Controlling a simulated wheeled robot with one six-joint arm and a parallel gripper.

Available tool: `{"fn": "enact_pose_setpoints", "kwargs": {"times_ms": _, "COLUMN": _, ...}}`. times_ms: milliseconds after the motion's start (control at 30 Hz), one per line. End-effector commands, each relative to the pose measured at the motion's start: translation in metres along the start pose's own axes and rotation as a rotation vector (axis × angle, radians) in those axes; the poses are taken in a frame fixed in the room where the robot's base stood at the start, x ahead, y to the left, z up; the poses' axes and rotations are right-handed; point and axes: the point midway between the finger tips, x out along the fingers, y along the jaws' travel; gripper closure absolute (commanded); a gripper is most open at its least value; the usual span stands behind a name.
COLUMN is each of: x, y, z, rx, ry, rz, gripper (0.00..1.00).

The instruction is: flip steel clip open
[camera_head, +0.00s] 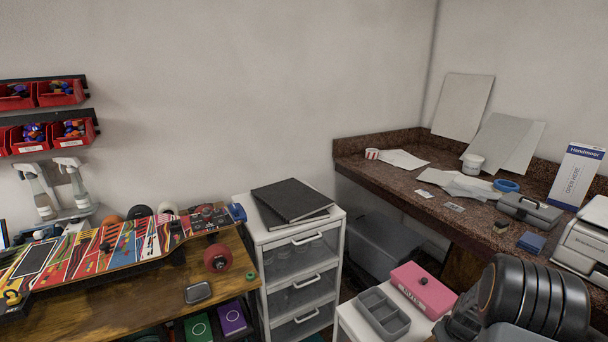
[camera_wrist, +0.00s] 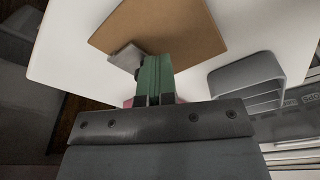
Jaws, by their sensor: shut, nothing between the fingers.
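A brown clipboard (camera_wrist: 165,28) lies on a white surface in the wrist view. The steel clip (camera_wrist: 125,55) is a small grey metal piece at the board's near left edge. My gripper (camera_wrist: 153,62) has green fingers, shut together with nothing between them. Its tips overlap the board's near edge in the picture, just right of the clip and partly in front of it. I cannot tell whether they touch the clip. I cannot make out the clipboard, the clip or my fingers in the head view.
A grey compartment tray (camera_head: 381,311) and a pink box (camera_head: 422,288) sit on the white cabinet. The tray also seems to show in the wrist view (camera_wrist: 246,82), right of my fingers. A white drawer unit (camera_head: 258,236) stands left; a stone counter (camera_head: 385,180) runs behind.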

Motion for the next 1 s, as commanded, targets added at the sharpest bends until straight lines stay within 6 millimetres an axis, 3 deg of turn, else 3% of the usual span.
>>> {"fn": "enact_pose_setpoints", "kwargs": {"times_ms": 1000, "x": 0.002, "y": 0.024, "z": -0.013, "rx": 0.0, "ry": 0.001, "rz": 0.001, "gripper": 1.0}}
